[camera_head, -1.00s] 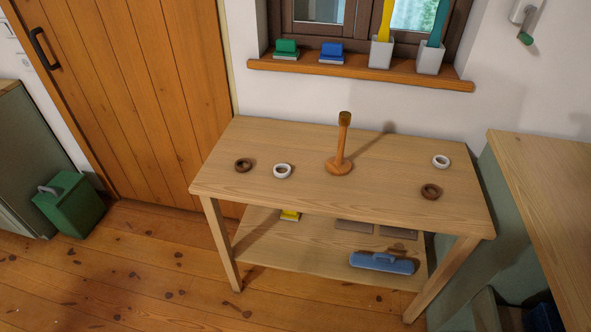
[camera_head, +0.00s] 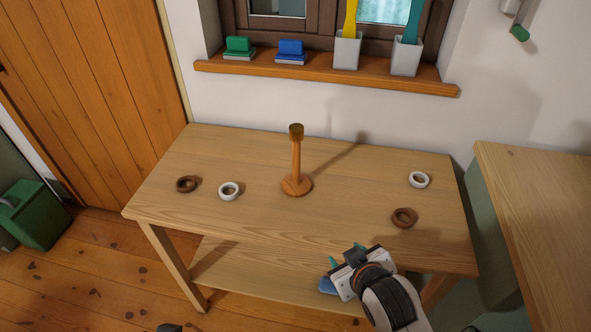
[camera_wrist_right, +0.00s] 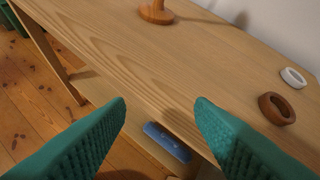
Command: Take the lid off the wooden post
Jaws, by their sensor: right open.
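The wooden post (camera_head: 297,165) stands upright on a round base on the table, left of the table's middle. Its dark brown lid (camera_head: 296,131) sits on the top end. In the right wrist view only the post's base (camera_wrist_right: 157,12) shows, at the top edge; the lid is out of that view. My right gripper (camera_head: 346,255) is at the table's front edge, to the right of and nearer than the post. Its green fingers are apart and empty in the right wrist view (camera_wrist_right: 161,106). My left gripper is not recognisable in any view.
On the table (camera_head: 240,150) lie a brown ring (camera_head: 187,184) and white ring (camera_head: 229,191) left of the post, and a white ring (camera_head: 419,180) and brown ring (camera_head: 404,218) to its right. A windowsill (camera_head: 325,77) holding cups and brushes is behind. A blue object (camera_wrist_right: 167,141) lies below.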

